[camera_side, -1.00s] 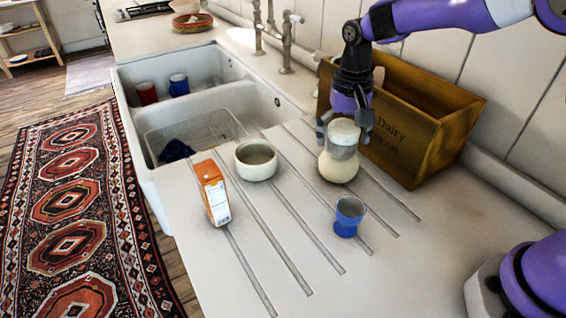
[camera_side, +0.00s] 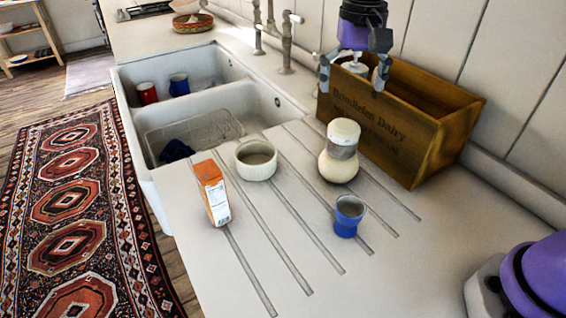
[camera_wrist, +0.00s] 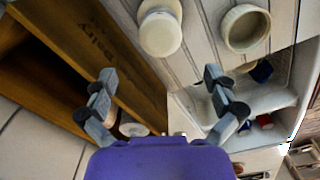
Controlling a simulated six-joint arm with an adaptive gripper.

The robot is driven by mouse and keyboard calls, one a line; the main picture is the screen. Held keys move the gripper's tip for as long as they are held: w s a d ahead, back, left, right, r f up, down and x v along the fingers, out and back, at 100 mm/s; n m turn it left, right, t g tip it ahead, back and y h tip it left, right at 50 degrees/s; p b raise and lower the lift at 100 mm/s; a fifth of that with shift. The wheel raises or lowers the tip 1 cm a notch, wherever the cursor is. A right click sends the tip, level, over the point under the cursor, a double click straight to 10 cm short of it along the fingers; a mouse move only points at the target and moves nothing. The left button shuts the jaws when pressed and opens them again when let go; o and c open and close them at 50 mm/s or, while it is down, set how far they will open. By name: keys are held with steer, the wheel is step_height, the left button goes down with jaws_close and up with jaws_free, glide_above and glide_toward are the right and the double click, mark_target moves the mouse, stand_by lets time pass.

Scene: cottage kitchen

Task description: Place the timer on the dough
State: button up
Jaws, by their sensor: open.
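The timer (camera_side: 343,134), a short cylinder with a white top and grey side, stands upright on the dough (camera_side: 338,168), a pale rounded lump on the ribbed counter. In the wrist view the timer's white top (camera_wrist: 160,34) faces me, with part of the dough (camera_wrist: 158,6) showing beyond it. My gripper (camera_side: 353,86) is open, well above the timer and apart from it. In the wrist view my gripper (camera_wrist: 160,80) has nothing between its spread fingers.
A wooden crate (camera_side: 428,148) stands close behind the dough. A white bowl (camera_side: 256,160), an orange carton (camera_side: 213,194) and a blue cup (camera_side: 348,216) stand nearby. The sink (camera_side: 225,100) lies left. A white-topped item (camera_side: 356,66) shows behind my gripper.

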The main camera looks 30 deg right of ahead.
steer(key=shift+r, duration=0.5)
steer(key=s+d+n+t, duration=0.1)
steer(key=s+n+t, duration=0.1)
steer(key=s, duration=0.6)
steer(key=s+d+f+n+t, duration=0.1)
steer(key=s+d+n+t, duration=0.1)
steer(key=s, duration=0.7)
steer(key=shift+d+f+n+t, duration=0.25)
steer(key=shift+f+n+t, duration=0.05)
steer(key=shift+n+t, duration=0.45)
